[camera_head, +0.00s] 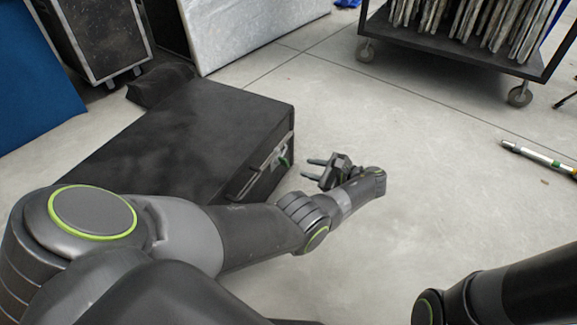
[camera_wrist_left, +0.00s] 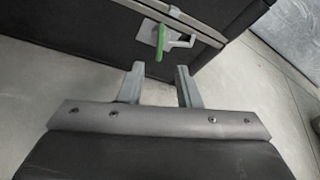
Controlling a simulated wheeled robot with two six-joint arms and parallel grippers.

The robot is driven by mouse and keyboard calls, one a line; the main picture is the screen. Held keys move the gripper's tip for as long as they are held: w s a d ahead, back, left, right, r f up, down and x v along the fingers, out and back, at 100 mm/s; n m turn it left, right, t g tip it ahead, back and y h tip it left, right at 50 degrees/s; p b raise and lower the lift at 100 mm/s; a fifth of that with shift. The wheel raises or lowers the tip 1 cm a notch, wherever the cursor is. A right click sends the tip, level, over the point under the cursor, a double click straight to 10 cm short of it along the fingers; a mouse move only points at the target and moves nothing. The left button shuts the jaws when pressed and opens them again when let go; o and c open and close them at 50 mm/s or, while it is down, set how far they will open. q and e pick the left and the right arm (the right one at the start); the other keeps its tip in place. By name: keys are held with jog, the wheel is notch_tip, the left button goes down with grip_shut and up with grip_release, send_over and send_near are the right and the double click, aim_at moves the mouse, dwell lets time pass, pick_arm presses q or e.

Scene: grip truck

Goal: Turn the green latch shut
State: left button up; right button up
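The green latch (camera_wrist_left: 159,42) is on the side of a dark case, over a pale metal plate with a light handle beside it. In the left wrist view its green tab stands roughly upright, slightly tilted. In the head view the latch (camera_head: 284,160) is small, on the right face of the black case (camera_head: 205,125). My left gripper (camera_head: 313,169) is open and empty, a short way right of the latch, fingers pointing at the case. In the wrist view the fingertips (camera_wrist_left: 158,70) are apart, just below the latch, with no visible contact. My right gripper is out of view.
A wheeled cart (camera_head: 450,48) holding upright boards stands at the back right. A silver tube (camera_head: 540,158) lies on the floor at the right. A dark trunk (camera_head: 95,38) and a pale panel (camera_head: 250,28) stand behind the case.

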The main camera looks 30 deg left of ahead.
aim_at(288, 164)
pick_arm(q)
jog(key=b+x, duration=0.3)
jog(key=x, duration=0.5)
jog(key=shift+a+f, duration=0.1)
jog(key=shift+f, duration=0.05)
jog(key=shift+a+f, duration=0.1)
jog(key=shift+a, duration=0.5)
jog(key=shift+c, duration=0.4)
grip_shut()
